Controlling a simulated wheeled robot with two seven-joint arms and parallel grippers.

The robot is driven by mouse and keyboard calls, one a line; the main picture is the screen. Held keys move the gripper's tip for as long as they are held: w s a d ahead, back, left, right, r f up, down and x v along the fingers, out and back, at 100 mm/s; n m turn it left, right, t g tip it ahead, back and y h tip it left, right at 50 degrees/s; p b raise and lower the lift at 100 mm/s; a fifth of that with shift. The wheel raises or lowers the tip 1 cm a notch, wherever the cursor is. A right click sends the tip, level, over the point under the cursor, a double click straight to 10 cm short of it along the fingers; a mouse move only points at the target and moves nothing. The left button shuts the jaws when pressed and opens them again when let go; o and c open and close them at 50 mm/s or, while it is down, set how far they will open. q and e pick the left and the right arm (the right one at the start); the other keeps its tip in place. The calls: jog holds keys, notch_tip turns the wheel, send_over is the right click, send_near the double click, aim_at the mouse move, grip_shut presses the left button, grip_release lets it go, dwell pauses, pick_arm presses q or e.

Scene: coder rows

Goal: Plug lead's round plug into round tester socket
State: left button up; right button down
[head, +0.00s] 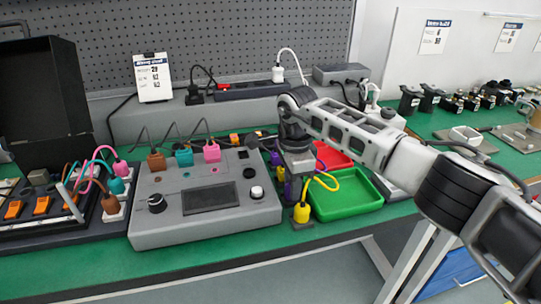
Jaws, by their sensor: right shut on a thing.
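The grey tester (205,205) stands on the green bench with a dark screen and knobs on its sloped face. Brown (155,162), teal (184,158) and pink (212,152) plugs stand along its back part. Small dark spots (249,172) at its right side may be sockets; I cannot tell which one is round. My right gripper (298,192) points down just right of the tester, shut on the yellow plug (302,213). The plug's yellow lead (327,183) loops to the right. The plug's lower end is near a small grey block; I cannot tell if they touch. My left gripper is not in view.
A green tray (345,205) and a red tray (333,157) lie right of the gripper. A dark panel (70,222) with coloured plugs and leads stands left of the tester. Purple and yellow plugs crowd behind the gripper. A power strip (250,91) lies at the back.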

jog(key=shift+r, duration=0.35)
dwell(0.4)
jog(key=shift+r+p, duration=0.85)
jog(key=shift+r, duration=0.3)
